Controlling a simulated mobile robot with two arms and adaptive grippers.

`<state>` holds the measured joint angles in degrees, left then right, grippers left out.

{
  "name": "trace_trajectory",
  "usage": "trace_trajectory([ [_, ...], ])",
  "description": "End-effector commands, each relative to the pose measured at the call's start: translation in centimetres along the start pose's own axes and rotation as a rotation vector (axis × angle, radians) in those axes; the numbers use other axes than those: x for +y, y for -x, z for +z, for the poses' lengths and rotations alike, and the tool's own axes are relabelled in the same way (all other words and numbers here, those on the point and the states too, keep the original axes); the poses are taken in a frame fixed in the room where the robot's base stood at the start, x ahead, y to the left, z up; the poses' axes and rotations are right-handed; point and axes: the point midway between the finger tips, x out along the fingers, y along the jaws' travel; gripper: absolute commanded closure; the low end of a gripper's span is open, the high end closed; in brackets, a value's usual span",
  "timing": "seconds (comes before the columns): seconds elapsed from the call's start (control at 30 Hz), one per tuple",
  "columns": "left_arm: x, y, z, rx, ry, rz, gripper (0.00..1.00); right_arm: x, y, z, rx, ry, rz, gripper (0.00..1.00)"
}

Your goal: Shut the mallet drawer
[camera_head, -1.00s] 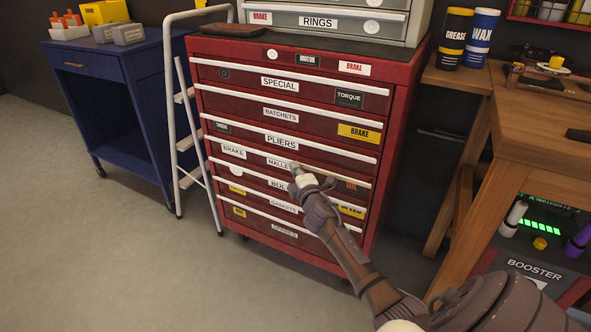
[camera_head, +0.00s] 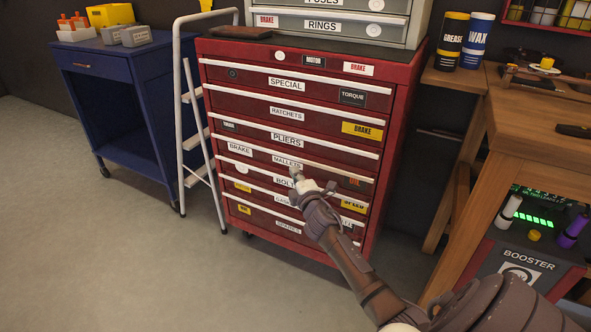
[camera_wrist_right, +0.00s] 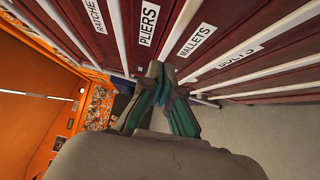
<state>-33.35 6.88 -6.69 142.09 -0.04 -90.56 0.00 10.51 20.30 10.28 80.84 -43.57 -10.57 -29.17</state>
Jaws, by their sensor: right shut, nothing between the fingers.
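The mallet drawer (camera_head: 325,171) is in the middle of the red tool cabinet (camera_head: 392,130), below the pliers drawer. Its white label reads MALLETS, and a BRAKE label sits at its left. Its front looks about level with the neighbouring drawer fronts. My right gripper (camera_head: 296,172) is shut and empty, with its tips just below the MALLETS label. I cannot tell whether they touch the front. In the right wrist view the closed fingers (camera_wrist_right: 158,74) point toward the cabinet, near the MALLETS label (camera_wrist_right: 196,41). My left gripper is not in view.
A white step ladder (camera_head: 188,125) and a blue cart (camera_head: 128,100) stand left of the cabinet. A wooden workbench (camera_head: 545,125) is at the right, with a booster unit (camera_head: 530,262) below. A grey drawer box (camera_head: 400,28) sits on top. The floor in front is clear.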

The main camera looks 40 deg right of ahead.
Motion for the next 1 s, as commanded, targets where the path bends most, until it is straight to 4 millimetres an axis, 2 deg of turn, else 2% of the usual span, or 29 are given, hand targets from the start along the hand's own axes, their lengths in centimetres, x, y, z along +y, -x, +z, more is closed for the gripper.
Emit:
trace_trajectory([
  [0.4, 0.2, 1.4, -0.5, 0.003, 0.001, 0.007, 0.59, -0.1, 6.9, -0.1, 0.001, -0.001, -0.004, 1.0],
  [0.6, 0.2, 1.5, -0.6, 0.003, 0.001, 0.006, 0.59, -0.1, 8.3, -0.1, 0.0, 0.0, -0.003, 1.0],
  [0.87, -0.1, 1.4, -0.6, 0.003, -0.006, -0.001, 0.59, -0.2, 8.7, -0.2, -0.004, -0.014, -0.01, 1.0],
  [0.97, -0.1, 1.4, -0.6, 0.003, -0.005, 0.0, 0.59, -1.0, 10.1, -0.6, -0.035, -0.095, -0.056, 1.0],
  [1.0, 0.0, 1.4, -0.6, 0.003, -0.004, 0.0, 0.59, -1.6, 11.1, -0.9, -0.058, -0.152, -0.09, 1.0],
])
